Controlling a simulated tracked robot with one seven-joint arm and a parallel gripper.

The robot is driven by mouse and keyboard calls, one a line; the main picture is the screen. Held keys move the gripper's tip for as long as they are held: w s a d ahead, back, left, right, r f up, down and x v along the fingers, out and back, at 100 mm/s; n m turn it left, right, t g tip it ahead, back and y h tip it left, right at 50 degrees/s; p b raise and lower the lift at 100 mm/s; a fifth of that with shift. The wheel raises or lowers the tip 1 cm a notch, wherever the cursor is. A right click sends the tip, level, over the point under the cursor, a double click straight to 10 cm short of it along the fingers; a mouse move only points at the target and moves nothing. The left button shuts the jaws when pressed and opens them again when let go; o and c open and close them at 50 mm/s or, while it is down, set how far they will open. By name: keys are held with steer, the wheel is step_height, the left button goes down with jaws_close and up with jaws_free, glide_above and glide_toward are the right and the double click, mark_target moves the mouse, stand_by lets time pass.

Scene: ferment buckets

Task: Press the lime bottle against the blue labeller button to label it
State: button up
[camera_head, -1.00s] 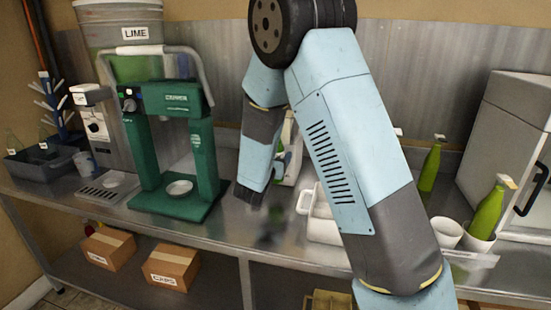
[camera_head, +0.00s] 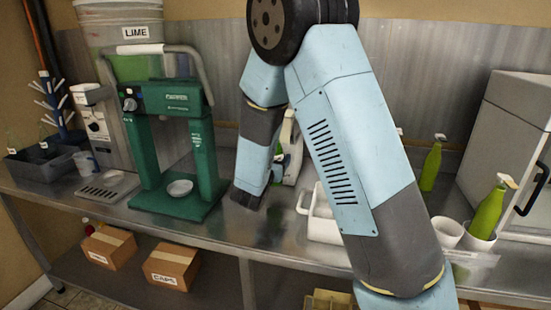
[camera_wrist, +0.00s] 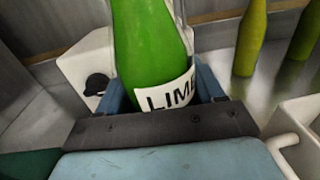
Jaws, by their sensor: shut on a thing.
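The lime bottle (camera_wrist: 148,45) is bright green and carries a white label reading LIME, partly cut off by my gripper. My gripper (camera_wrist: 160,90) is shut on it, one blue-grey finger on each side, and the bottle looks roughly upright. Behind it to the left in the wrist view is a white device (camera_wrist: 82,62) with a dark mark, seemingly the labeller. In the head view, a white device (camera_head: 292,150) shows partly behind my arm. No blue button is visible. Whether the bottle touches the device, I cannot tell.
A green capping machine (camera_head: 165,110) stands left on the steel counter (camera_head: 250,230). A white bin (camera_head: 322,218) is close to the right of my gripper. Several yellow-green bottles (camera_head: 431,165) and white cups (camera_head: 446,233) stand further right, beside a grey fridge (camera_head: 505,130).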

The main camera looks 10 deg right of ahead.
steer(key=shift+v, duration=1.45)
steer(key=shift+d, duration=0.1)
steer(key=shift+s, duration=0.1)
steer(key=s+a+r, duration=0.3)
steer(key=s, duration=0.4)
steer(key=shift+s, duration=0.15)
